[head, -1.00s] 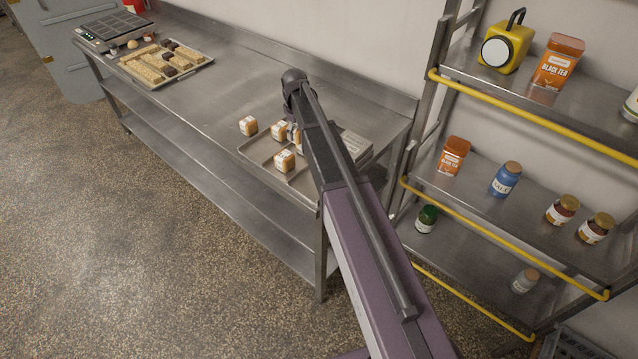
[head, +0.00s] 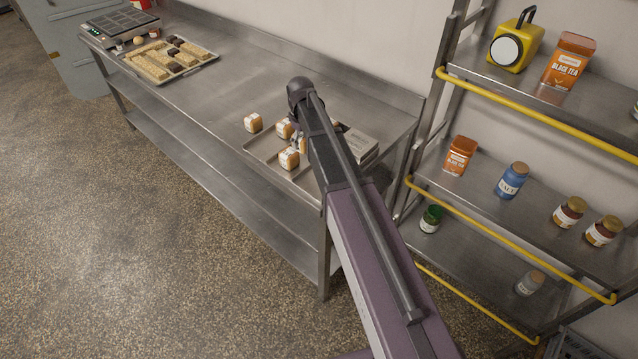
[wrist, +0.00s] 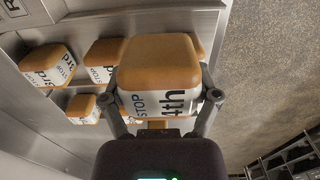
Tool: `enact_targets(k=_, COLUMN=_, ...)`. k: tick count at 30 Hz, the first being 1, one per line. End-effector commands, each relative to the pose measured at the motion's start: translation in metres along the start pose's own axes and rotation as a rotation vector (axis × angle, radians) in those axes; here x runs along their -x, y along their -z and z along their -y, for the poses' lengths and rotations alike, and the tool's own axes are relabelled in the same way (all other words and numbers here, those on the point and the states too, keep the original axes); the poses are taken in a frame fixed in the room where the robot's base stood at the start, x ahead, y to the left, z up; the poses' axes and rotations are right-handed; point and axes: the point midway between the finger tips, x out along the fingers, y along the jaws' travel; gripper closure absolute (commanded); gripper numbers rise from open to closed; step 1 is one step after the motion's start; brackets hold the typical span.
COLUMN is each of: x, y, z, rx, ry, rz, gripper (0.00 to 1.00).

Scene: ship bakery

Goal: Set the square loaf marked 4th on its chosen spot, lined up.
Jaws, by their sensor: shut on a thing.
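The square loaf marked 4th (wrist: 158,65), golden with a white band reading STOP and 4th, is held between the two fingers of my gripper (wrist: 165,98) in the wrist view. Its underside is hidden, so I cannot tell whether it touches anything below. The metal tray (head: 262,152) lies on the near right end of the steel table in the head view. There my arm hides most of my gripper and the held loaf. Other banded loaves stand close by: a 3rd loaf (wrist: 48,65), a neighbour (wrist: 103,52) and a smaller-looking one (wrist: 82,107).
One loaf (head: 253,122) stands by the tray's left corner. A pastry tray (head: 165,62) and a scale (head: 120,24) are at the far left. A shelf rack (head: 540,110) stands right. The middle table is clear.

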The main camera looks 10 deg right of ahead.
Motion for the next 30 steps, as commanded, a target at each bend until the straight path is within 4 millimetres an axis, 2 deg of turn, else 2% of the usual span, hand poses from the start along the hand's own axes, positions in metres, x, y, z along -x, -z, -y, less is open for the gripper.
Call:
enact_targets(k=1, x=-0.004, y=-0.016, z=0.016, rx=0.002, ry=0.000, rz=0.000, gripper=0.70)
enact_targets(k=9, x=-0.017, y=-0.081, z=0.090, rx=0.006, ry=0.002, rz=0.000, gripper=0.70)
enact_targets(k=15, x=-0.026, y=-0.126, z=0.137, rx=0.009, ry=0.002, rz=0.000, gripper=0.70)
enact_targets(k=21, x=-0.030, y=-0.153, z=0.163, rx=0.012, ry=0.003, rz=0.000, gripper=0.70)
enact_targets(k=30, x=-0.031, y=-0.159, z=0.170, rx=0.012, ry=0.003, rz=0.000, gripper=0.70)
